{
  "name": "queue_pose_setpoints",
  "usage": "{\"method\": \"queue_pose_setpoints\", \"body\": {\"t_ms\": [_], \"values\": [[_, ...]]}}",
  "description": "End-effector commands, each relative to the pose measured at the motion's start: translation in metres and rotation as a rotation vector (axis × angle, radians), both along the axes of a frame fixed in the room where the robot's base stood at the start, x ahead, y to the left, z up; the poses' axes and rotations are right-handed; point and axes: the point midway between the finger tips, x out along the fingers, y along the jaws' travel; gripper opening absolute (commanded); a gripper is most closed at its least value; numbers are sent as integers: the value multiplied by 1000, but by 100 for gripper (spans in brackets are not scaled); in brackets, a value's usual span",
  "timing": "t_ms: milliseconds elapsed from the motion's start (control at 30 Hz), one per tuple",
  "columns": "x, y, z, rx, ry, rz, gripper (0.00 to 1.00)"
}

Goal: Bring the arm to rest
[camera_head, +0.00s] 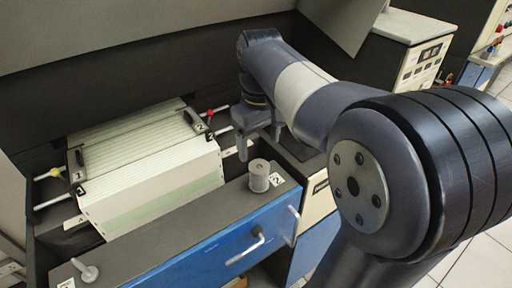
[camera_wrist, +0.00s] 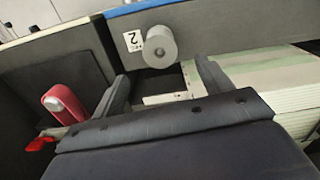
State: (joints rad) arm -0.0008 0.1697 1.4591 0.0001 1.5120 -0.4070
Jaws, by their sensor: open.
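My gripper (camera_head: 247,150) hangs from my arm at the centre of the head view, fingers down, just behind a grey cylindrical knob marked 2. In the wrist view my gripper's two fingers (camera_wrist: 165,88) stand apart with nothing held between them. The grey knob (camera_head: 259,176) stands on the dark ledge in front of the fingers; it also shows in the wrist view (camera_wrist: 159,47), beyond the fingertips. My arm reaches across the right half of the head view, bent and raised off the machine.
A blue drawer front (camera_head: 215,250) with a handle is below the ledge. A red-handled part (camera_wrist: 64,103) is left of my fingers. A control cabinet (camera_head: 418,62) stands back right.

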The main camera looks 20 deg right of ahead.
Motion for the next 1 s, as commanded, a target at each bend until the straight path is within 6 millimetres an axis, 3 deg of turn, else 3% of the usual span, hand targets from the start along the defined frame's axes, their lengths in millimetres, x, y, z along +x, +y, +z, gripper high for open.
{"method": "queue_pose_setpoints", "body": {"t_ms": [467, 667, 1000], "values": [[0, 0, 0, 0, 2, 0, 74], [-1, 0, -27, 0, 5, 0, 74], [-1, 0, -89, 0, 4, 0, 74]]}}
